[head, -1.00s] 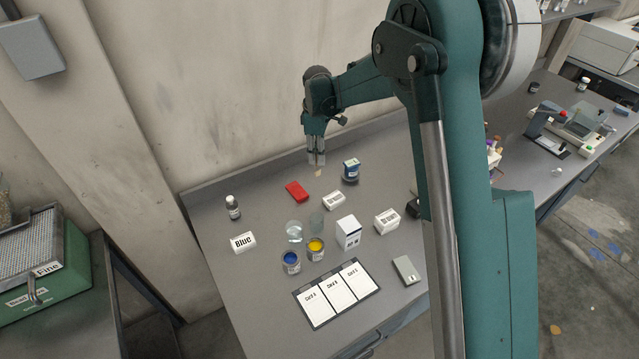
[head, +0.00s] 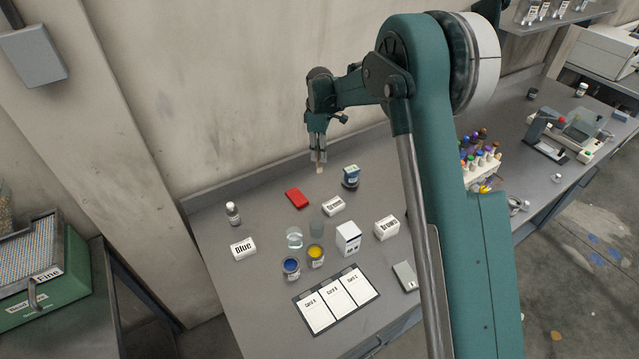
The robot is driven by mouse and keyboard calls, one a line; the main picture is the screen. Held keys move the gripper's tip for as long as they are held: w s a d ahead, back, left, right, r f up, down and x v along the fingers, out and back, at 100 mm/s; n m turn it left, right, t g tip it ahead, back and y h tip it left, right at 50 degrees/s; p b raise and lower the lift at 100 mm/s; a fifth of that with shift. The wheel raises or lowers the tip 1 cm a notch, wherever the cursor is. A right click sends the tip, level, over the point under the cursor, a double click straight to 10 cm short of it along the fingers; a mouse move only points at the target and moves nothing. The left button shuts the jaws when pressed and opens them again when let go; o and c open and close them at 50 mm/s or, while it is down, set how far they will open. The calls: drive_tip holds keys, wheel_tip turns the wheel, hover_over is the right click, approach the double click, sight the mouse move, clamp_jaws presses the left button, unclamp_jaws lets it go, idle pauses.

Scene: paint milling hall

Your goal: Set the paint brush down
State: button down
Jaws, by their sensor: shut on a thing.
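My gripper (head: 318,158) is above the back part of the grey bench (head: 235,283), near the wall. It points down and is shut on the paint brush (head: 319,169). Only a short pale tan piece of the brush shows below the fingertips; the rest is hidden by the fingers. Whether the brush touches the bench is hard to tell at this size. A red block-like item (head: 297,199) lies in front and left of it, and a dark blue bottle (head: 350,178) stands to its right.
Blue (head: 291,269) and yellow (head: 316,256) paint pots, two glass beakers (head: 294,238), a white box (head: 348,239) and a three-card board (head: 335,300) fill the bench's middle and front. A small bottle (head: 233,215) stands left. The bench between it and the red item is clear.

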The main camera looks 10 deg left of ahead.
sight(320, 166)
drive_tip(key=shift+f, duration=2.9)
drive_tip(key=shift+f, duration=0.15)
drive_tip(key=shift+f+p, duration=0.45)
drive_tip(key=shift+f, duration=1.3)
drive_tip(key=shift+f, duration=0.15)
drive_tip(key=c, duration=2.5)
unclamp_jaws()
drive_tip(key=shift+o, duration=0.2)
wheel_tip(320, 166, up, 12)
drive_tip(key=shift+r+b, duration=0.2)
drive_tip(key=shift+b, duration=0.25)
